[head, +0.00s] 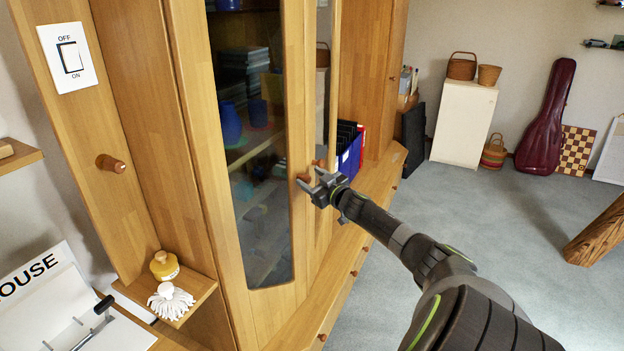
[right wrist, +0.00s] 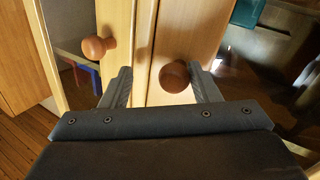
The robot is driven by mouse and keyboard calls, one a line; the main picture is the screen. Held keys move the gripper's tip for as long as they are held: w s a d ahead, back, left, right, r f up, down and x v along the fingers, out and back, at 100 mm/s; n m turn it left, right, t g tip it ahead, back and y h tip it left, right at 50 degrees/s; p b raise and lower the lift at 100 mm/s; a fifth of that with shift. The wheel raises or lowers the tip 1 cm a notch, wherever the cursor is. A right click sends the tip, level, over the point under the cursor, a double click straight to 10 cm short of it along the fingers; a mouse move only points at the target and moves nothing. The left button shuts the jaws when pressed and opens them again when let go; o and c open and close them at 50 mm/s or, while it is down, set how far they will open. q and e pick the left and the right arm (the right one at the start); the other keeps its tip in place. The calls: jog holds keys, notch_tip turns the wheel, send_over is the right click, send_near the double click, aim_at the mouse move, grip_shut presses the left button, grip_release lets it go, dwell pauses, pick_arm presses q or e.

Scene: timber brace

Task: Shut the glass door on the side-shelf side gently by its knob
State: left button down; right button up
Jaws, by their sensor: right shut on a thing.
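The left glass door (head: 252,140) of the wooden cabinet stands on the side shelf's side. Its round brown knob (head: 303,178) is on its right stile. My right gripper (head: 314,188) reaches in from the right and is shut on this knob. In the right wrist view the knob (right wrist: 174,76) lies between the fingers, close to the right one. Another knob (right wrist: 97,47), on the neighbouring door, is free, outside the left finger; it also shows in the head view (head: 318,163). I cannot tell whether the held door is flush. My left gripper is not in view.
A blue file rack (head: 348,155) stands beyond the doors. A drawer ledge (head: 340,265) runs below. A timber beam (head: 599,232) is at the right; the carpet between is clear.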

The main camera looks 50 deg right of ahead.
jog(key=shift+s+d+f, duration=0.15)
jog(key=shift+s, duration=0.05)
jog(key=s+a+p, duration=0.2)
jog(key=s+p, duration=0.1)
jog(key=s, duration=0.5)
jog(key=s+a+p, duration=0.1)
jog(key=s+p, duration=0.3)
jog(key=s, duration=0.4)
jog(key=shift+s+a, duration=0.35)
dwell(0.5)
